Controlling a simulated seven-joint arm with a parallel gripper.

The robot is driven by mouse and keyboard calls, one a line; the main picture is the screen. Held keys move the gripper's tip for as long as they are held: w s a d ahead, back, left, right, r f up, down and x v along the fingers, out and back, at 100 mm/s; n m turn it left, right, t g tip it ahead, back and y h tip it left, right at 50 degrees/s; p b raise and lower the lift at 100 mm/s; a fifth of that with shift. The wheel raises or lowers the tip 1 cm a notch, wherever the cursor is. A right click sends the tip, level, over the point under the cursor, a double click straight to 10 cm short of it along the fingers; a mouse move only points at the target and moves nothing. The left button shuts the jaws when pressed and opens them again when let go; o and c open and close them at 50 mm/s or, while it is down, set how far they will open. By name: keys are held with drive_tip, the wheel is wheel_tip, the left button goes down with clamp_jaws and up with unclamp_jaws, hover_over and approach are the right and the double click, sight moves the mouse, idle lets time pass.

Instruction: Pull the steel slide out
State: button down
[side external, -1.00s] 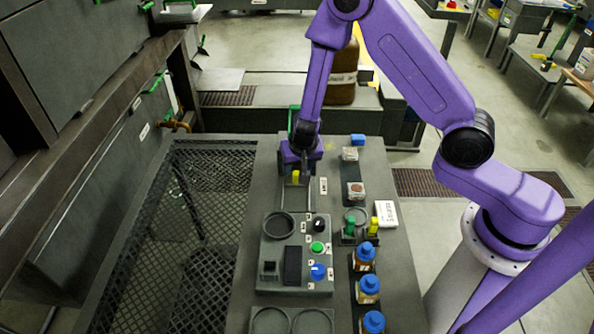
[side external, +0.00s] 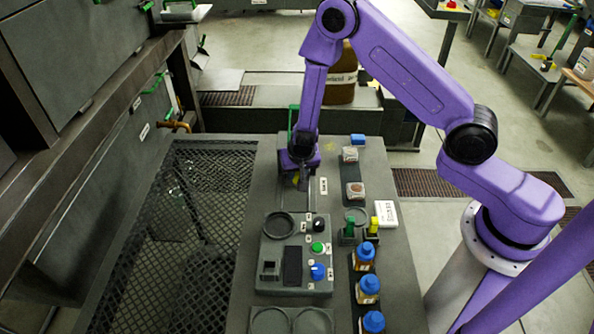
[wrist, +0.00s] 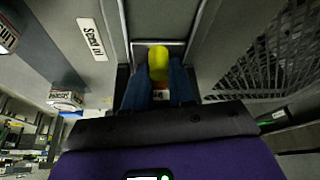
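The steel slide is a pale metal frame low in the bench channel; in the side view its rail (side external: 310,201) shows just above the grey control box. In the wrist view its pale edge (wrist: 142,45) lies behind a yellow knob (wrist: 158,62). My gripper (wrist: 159,78) points down at the knob, one dark finger on each side, with little or no gap showing. In the side view my gripper (side external: 302,184) hides most of the slide and the knob. Whether the fingers press on the knob cannot be told.
The control box (side external: 296,250) with green and blue knobs stands toward the camera. Blue-capped bottles (side external: 367,289) and small blocks (side external: 355,190) line the right side. A black mesh grate (side external: 190,230) lies to the left. A label plate (wrist: 92,39) is beside the channel.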

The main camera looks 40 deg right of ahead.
drive_tip(key=s+a, duration=0.6)
drive_tip(key=shift+s+a, duration=0.2)
drive_tip(key=shift+a, duration=0.05)
drive_tip(key=c, duration=0.9)
unclamp_jaws()
drive_tip(key=shift+c, duration=0.2)
drive_tip(key=shift+r, duration=0.25)
drive_tip(key=v, duration=1.7)
drive_tip(key=shift+s+f, duration=0.1)
